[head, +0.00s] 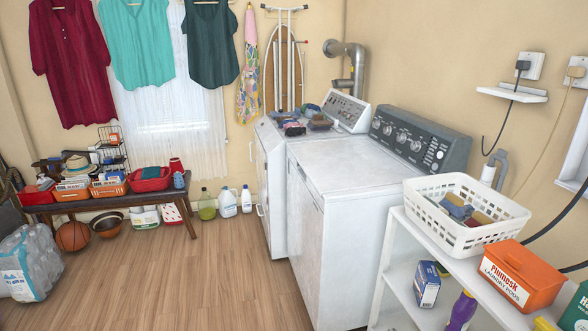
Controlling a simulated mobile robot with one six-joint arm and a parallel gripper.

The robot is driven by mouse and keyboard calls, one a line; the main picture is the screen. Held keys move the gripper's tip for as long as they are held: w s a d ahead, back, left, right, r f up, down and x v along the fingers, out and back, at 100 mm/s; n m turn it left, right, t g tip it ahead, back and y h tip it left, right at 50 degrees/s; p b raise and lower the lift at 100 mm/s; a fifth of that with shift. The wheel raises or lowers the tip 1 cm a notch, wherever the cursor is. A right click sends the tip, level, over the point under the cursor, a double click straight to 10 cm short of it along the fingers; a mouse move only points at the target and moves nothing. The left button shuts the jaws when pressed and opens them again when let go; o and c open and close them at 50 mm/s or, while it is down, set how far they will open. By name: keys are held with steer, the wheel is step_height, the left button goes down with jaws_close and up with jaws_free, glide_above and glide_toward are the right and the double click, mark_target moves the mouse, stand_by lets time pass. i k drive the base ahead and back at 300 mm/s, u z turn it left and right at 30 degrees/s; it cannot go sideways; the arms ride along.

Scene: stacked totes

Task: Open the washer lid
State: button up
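Two white laundry machines stand side by side along the right wall. The nearer machine (340,166) has a dark grey control panel (412,140) with several knobs, and its flat top looks closed and bare. It looks like the washer, but I cannot be sure. The farther machine (261,165) has a white control panel (346,109) with folded clothes on its top. My gripper is not in view.
A low bench (110,200) with bins is at the back left. The wooden floor (190,280) in front is clear.

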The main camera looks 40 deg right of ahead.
mark_target(333, 167)
steer(key=z, duration=0.05)
steer(key=i, duration=1)
steer(key=u, duration=0.05)
